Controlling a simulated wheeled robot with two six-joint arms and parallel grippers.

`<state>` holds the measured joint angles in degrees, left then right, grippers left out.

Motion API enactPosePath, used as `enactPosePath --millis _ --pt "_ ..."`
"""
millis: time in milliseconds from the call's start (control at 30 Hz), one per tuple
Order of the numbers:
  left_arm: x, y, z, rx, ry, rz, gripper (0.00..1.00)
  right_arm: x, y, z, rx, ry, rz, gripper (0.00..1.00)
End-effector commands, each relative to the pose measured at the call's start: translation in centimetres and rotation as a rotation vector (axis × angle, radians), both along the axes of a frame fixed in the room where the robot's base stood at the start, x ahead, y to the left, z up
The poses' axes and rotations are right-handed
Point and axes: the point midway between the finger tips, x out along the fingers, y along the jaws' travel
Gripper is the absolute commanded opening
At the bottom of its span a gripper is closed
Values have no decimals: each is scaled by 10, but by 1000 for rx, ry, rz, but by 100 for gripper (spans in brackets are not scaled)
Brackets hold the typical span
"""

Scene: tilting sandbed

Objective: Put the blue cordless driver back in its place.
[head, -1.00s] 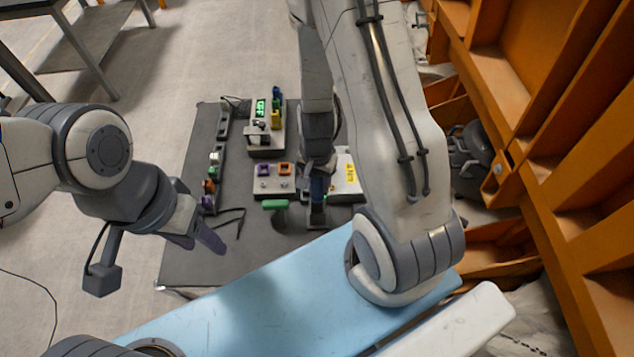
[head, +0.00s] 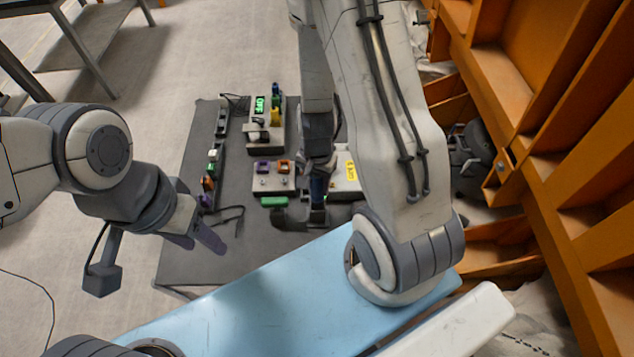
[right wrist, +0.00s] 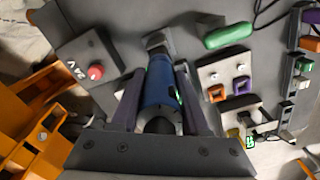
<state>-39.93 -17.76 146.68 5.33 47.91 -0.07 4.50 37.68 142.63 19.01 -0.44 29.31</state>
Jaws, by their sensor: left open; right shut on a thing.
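The blue cordless driver (right wrist: 157,88) is between the fingers of my right gripper (right wrist: 156,98) in the right wrist view. Its dark end (right wrist: 157,42) points away from the gripper. In the head view a blue part of the driver (head: 317,187) shows below my right gripper (head: 318,168), over the dark table, with its dark end near the tabletop. I cannot tell if it touches the surface. Its place is not clearly identifiable. My left gripper (head: 203,240) is open and empty at the table's left front side.
The dark table (head: 235,260) bears a green-topped item (head: 274,201), a box with purple and orange parts (head: 262,180), a box with a green display (head: 258,139), a yellow-labelled box (head: 345,182) and a rack at left (head: 218,150).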

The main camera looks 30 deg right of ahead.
Motion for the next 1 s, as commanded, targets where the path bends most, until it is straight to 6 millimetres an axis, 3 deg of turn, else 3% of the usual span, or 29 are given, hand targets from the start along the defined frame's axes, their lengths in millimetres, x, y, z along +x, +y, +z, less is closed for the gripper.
enactPosePath --millis 1000 --pt "0 0 -23 0 0 0 50 0 0 -23 0 -1 0 0"
